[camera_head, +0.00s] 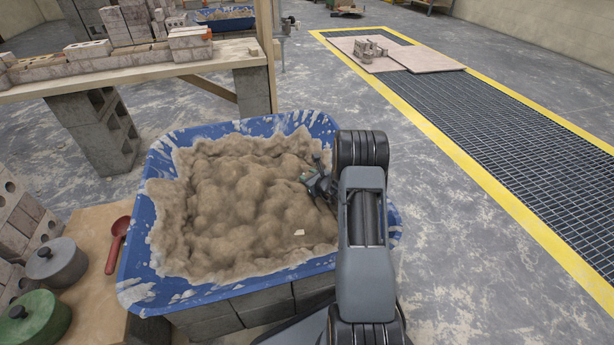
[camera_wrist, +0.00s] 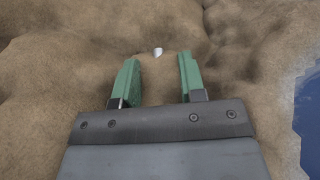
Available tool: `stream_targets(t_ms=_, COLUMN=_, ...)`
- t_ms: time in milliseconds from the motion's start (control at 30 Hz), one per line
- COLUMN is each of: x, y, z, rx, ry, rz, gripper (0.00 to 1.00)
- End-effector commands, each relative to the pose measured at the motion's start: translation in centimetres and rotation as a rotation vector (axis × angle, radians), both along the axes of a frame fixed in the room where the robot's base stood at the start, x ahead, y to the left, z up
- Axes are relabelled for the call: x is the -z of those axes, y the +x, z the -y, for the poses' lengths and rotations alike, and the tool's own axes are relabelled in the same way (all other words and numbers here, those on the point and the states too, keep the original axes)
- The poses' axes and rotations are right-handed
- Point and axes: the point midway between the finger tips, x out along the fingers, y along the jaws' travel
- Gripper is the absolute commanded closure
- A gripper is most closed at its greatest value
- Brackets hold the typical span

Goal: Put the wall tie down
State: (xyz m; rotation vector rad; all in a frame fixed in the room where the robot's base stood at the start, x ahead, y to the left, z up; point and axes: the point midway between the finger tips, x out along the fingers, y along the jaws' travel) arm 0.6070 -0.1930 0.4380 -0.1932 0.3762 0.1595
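The blue tub (camera_head: 139,262) is heaped with lumpy tan mortar (camera_head: 225,205). My gripper (camera_head: 308,181) is over the right part of the mortar in the head view. In the wrist view its two green fingers (camera_wrist: 157,80) stand apart, with nothing held between them. A small whitish piece (camera_wrist: 158,52) shows on the mortar just beyond the fingertips, roughly in line with the gap. A small pale flat piece (camera_head: 299,232) lies on the mortar in the head view. I cannot tell whether both are the same piece, or whether it is the wall tie.
A wooden bench (camera_head: 130,76) with bricks stands behind the tub. At the left are a red spoon (camera_head: 117,243), a grey lidded pot (camera_head: 57,262) and a green pot (camera_head: 36,320). A yellow-edged floor grating (camera_head: 470,125) with boards (camera_head: 430,55) lies right. The floor between is clear.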

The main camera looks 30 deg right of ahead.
Motion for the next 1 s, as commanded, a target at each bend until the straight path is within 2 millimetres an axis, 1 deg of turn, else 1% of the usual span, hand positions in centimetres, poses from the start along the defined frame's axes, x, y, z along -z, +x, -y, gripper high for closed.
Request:
stream_targets(t_ms=33, x=-0.7, y=-0.9, z=0.2, rx=0.003, ry=0.002, rz=-0.001, gripper=0.63)
stream_targets(t_ms=100, x=-1.3, y=-2.2, z=0.4, rx=0.004, ry=0.001, rz=-0.001, gripper=0.63)
stream_targets(t_ms=300, x=-2.7, y=-5.7, z=0.8, rx=0.003, ry=0.001, rz=-0.001, gripper=0.63)
stream_targets(t_ms=400, x=-3.2, y=-7.1, z=0.9, rx=0.003, ry=0.001, rz=0.0, gripper=0.63)
stream_targets(t_ms=567, x=-3.8, y=-8.7, z=1.1, rx=0.001, ry=0.001, rz=0.001, gripper=0.63)
stream_targets(t_ms=667, x=-4.4, y=-9.1, z=0.6, rx=-0.025, ry=-0.01, rz=0.003, gripper=0.63)
stream_targets(t_ms=767, x=-6.1, y=-9.0, z=-1.4, rx=-0.127, ry=-0.052, rz=0.013, gripper=0.63)
stream_targets(t_ms=833, x=-8.1, y=-8.9, z=-4.3, rx=-0.267, ry=-0.114, rz=0.027, gripper=0.63)
stream_targets(t_ms=867, x=-9.2, y=-9.0, z=-6.0, rx=-0.349, ry=-0.152, rz=0.033, gripper=0.63)
stream_targets(t_ms=900, x=-10.9, y=-9.4, z=-8.6, rx=-0.475, ry=-0.216, rz=0.044, gripper=0.63)
stream_targets(t_ms=933, x=-12.1, y=-10.0, z=-10.6, rx=-0.578, ry=-0.269, rz=0.051, gripper=0.63)
stream_targets(t_ms=967, x=-13.2, y=-10.8, z=-12.5, rx=-0.683, ry=-0.327, rz=0.056, gripper=0.63)
stream_targets(t_ms=1000, x=-14.5, y=-12.1, z=-15.0, rx=-0.825, ry=-0.411, rz=0.064, gripper=0.63)
